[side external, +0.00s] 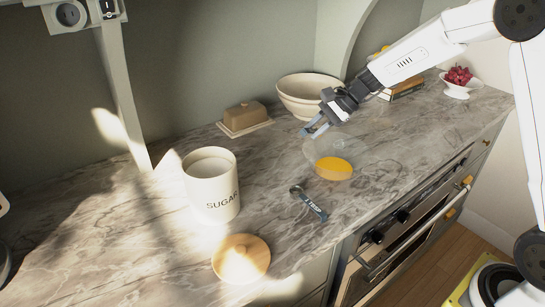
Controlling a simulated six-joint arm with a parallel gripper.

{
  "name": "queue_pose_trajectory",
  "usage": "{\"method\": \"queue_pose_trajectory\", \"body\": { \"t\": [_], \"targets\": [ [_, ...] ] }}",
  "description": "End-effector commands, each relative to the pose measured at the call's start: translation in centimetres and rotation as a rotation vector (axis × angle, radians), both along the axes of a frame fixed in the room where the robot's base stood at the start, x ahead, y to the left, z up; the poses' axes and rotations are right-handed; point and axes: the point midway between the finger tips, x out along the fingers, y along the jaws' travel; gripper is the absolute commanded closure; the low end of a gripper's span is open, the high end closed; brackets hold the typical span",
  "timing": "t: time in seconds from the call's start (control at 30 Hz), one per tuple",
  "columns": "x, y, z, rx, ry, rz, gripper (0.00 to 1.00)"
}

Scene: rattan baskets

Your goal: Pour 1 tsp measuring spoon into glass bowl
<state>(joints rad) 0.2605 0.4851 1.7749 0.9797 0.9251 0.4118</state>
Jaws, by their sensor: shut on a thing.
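The glass bowl (310,153) is clear and stands on the counter right of the middle, with a yellow-orange content (333,169) in it. My gripper (318,127) is above the bowl's far left side, pointing down and left. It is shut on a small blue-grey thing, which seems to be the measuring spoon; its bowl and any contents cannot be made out. Another blue-grey measuring spoon (309,203) lies on the counter in front of the glass bowl, its marking too small to read surely.
A white sugar canister (211,187) stands open at left, its wooden lid (241,259) in front. A butter dish (245,118) and cream bowls (305,95) stand behind. Books (402,89) and a fruit dish (459,88) are far right. The counter's front edge is above the oven.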

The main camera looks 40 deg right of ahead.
Motion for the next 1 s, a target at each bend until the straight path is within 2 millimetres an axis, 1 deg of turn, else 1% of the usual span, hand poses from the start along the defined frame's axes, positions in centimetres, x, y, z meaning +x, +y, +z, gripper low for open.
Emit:
{"method": "queue_pose_trajectory", "body": {
  "t": [0.6, 1.0],
  "targets": [
    [0.7, 1.3, -0.9, -0.259, 0.148, 0.002, 1.0],
    [0.8, 1.3, -0.9, -0.279, 0.159, -0.001, 1.0]
  ]
}}
